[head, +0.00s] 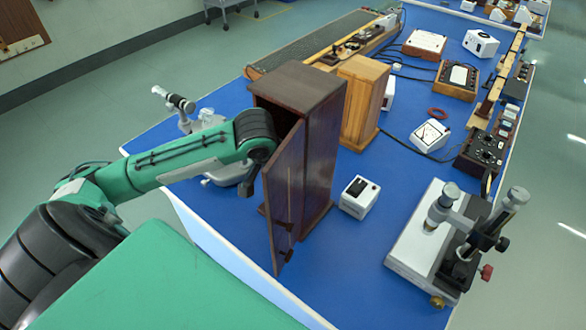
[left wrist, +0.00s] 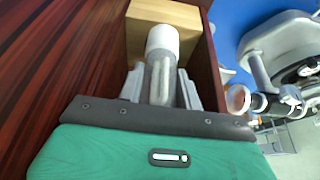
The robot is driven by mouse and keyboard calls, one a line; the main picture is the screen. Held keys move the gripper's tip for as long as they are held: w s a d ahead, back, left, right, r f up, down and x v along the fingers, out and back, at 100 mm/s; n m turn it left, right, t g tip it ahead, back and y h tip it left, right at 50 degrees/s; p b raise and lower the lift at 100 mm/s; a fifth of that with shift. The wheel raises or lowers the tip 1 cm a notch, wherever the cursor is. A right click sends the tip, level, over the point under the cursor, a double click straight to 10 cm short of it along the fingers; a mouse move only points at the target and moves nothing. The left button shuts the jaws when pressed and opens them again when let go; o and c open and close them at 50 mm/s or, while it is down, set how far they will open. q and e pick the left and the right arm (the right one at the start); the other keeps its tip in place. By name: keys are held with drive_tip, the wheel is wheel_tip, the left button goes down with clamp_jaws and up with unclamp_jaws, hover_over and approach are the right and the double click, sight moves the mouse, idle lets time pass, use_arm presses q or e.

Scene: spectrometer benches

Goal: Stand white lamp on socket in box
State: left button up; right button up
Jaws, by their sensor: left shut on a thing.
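The dark wooden box (head: 325,130) stands upright on the blue bench, its door (head: 284,195) swung open toward me. My left arm reaches into its open side, so the gripper is hidden in the head view. In the left wrist view my left gripper (left wrist: 160,84) is shut on the white lamp (left wrist: 162,42), which has a white end and a clear glass-like body. Ahead of the lamp, inside the box, is a pale wooden block (left wrist: 188,20), perhaps the socket. I cannot tell whether the lamp touches it. My right gripper is not in view.
A lighter wooden box (head: 362,100) stands close behind the dark box. A small white device (head: 358,197) sits to its right. A metal instrument (head: 176,100) stands behind my left arm. A white-based optical stand (head: 425,240) is at the front right.

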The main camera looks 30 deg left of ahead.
use_arm(q)
drive_tip(key=w, duration=0.3)
drive_tip(key=shift+w+d+f+p, duration=0.15)
drive_tip(key=shift+w+f+p, duration=0.05)
drive_tip(key=shift+f+p, duration=0.2)
drive_tip(key=shift+f, duration=0.3)
drive_tip(key=shift+s, duration=0.1)
drive_tip(key=shift+f, duration=0.1)
drive_tip(key=o, duration=1.1)
drive_tip(key=shift+o, duration=0.2)
